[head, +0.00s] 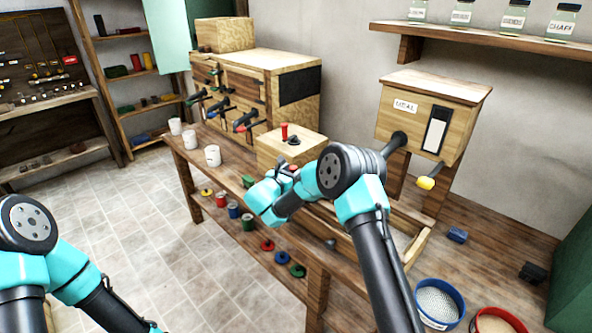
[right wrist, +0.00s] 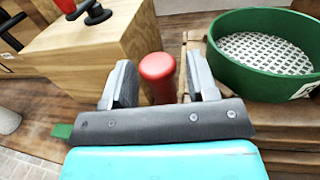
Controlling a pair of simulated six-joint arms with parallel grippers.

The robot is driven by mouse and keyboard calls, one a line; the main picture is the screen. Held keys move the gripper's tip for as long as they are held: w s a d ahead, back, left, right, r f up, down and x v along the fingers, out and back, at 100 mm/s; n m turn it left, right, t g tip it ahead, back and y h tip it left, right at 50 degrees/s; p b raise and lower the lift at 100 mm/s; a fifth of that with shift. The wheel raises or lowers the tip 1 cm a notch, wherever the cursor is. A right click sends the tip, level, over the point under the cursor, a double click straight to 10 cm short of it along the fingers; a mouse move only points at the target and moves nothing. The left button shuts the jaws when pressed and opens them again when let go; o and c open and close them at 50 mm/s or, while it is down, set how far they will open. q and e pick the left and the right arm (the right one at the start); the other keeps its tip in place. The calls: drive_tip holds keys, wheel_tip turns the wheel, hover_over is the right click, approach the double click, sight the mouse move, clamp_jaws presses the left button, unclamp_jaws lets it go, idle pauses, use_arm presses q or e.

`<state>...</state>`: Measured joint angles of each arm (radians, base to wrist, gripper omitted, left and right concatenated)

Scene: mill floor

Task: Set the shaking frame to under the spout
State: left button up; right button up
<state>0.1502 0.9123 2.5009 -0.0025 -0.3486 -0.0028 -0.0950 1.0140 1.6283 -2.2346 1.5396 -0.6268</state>
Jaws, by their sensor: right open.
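My right gripper (head: 284,176) is low over the bench by the wooden box. In the right wrist view its open fingers (right wrist: 160,88) stand on either side of a red upright handle (right wrist: 157,72), with gaps showing. A green round sieve (right wrist: 228,58) with white mesh sits on wooden slats (right wrist: 290,139) just right of the handle. These slats look like the shaking frame; how the handle joins them is hidden. In the head view my arm covers most of this, and wooden rails (head: 419,247) show beyond it. The black spout (head: 397,141) juts from the MEAL hopper (head: 455,105). My left gripper is out of view.
A wooden box (head: 285,149) with a red knob stands left of the gripper. White cups (head: 212,156) line the bench's left end. A blue block (head: 457,235) lies right of the rails.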

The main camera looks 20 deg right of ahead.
drive_tip(key=shift+x, duration=1.2)
drive_tip(key=shift+c, duration=0.5)
clamp_jaws()
